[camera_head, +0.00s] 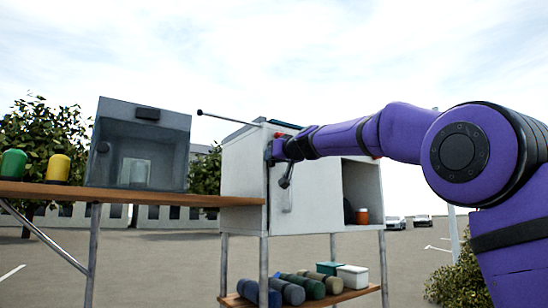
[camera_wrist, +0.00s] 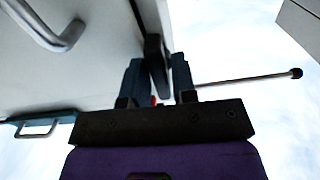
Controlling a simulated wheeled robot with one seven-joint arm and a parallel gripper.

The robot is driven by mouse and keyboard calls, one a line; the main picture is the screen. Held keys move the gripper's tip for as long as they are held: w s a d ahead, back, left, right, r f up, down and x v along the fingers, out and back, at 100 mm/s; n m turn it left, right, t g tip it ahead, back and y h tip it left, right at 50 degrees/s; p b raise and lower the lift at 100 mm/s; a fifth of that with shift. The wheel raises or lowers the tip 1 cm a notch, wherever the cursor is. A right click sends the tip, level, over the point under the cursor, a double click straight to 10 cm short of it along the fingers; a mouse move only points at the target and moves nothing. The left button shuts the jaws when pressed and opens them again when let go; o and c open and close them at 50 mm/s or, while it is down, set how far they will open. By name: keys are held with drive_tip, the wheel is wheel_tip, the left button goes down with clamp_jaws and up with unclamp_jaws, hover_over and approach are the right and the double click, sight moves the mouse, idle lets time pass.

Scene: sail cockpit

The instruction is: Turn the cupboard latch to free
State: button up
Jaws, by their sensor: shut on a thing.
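The white cupboard (camera_head: 240,165) stands on a metal frame in the middle of the head view. My gripper (camera_head: 272,151) is at the upper left edge of its front. In the wrist view my gripper (camera_wrist: 158,82) has its two fingers closed around a dark, flat piece (camera_wrist: 154,48), which appears to be the cupboard latch. A bit of red shows between the fingers. The latch's exact angle is hard to tell, since the fingers and wrist cover much of it. A grey metal door handle (camera_wrist: 62,38) is beside the gripper in the wrist view.
A thin rod with a dark knob (camera_wrist: 296,73) sticks out near the gripper. A wooden counter (camera_head: 130,195) left of the cupboard holds a glass-fronted box (camera_head: 137,150) and green and yellow canisters. Rolls and small boxes lie on the lower shelf. Open pavement surrounds the frame.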

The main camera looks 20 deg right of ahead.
drive_tip(key=shift+f+n, duration=0.1)
drive_tip(key=shift+n, duration=0.3)
drive_tip(key=o, duration=0.7)
drive_tip(key=v, duration=1)
drive_tip(key=shift+s+d, duration=0.1)
drive_tip(key=shift+s, duration=0.25)
